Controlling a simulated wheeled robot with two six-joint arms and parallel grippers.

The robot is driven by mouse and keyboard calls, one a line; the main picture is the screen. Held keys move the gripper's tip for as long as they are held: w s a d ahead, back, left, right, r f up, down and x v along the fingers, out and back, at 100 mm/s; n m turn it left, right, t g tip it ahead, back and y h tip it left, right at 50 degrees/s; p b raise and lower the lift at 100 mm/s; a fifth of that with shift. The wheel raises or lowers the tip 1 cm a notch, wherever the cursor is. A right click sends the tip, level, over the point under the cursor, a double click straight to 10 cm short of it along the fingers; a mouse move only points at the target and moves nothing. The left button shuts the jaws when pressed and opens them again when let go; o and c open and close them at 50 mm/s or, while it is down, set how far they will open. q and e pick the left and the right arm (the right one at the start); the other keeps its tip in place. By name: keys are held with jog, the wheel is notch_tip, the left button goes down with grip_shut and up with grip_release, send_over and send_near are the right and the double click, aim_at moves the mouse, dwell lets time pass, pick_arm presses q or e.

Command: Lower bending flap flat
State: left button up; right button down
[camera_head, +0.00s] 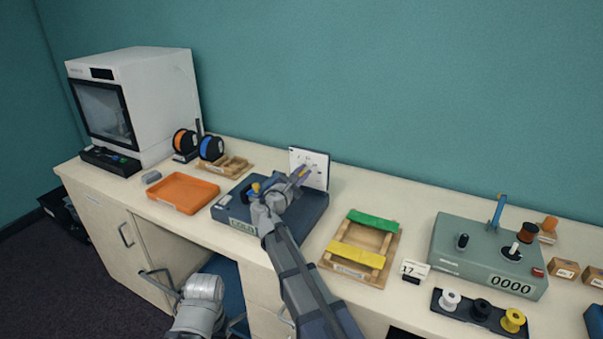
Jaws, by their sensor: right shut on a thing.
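The bender is a dark blue box (312,212) with a front label that seems to read COLD, on the bench near the middle. A white panel with small dark marks, which looks like its bending flap (322,179), stands nearly upright at the box's back edge. My right gripper (303,173) reaches over the box and is shut at the panel's lower front. The exact grip is too small to see, and the arm hides part of the box top. A grey link of my left arm shows low in front of the bench; its gripper is not visible.
An orange tray (184,192) lies left of the box. A wooden frame with green and yellow bars (362,249) lies to its right. Further right are a grey-green winder (485,262) and a spool rack (480,312). A white printer (150,100) stands far left.

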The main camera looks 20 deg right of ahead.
jog(key=c, duration=0.8)
grip_release()
jog(key=shift+s+a, duration=0.1)
jog(key=v, duration=0.7)
jog(key=shift+s+a, duration=0.2)
jog(key=shift+a, duration=0.05)
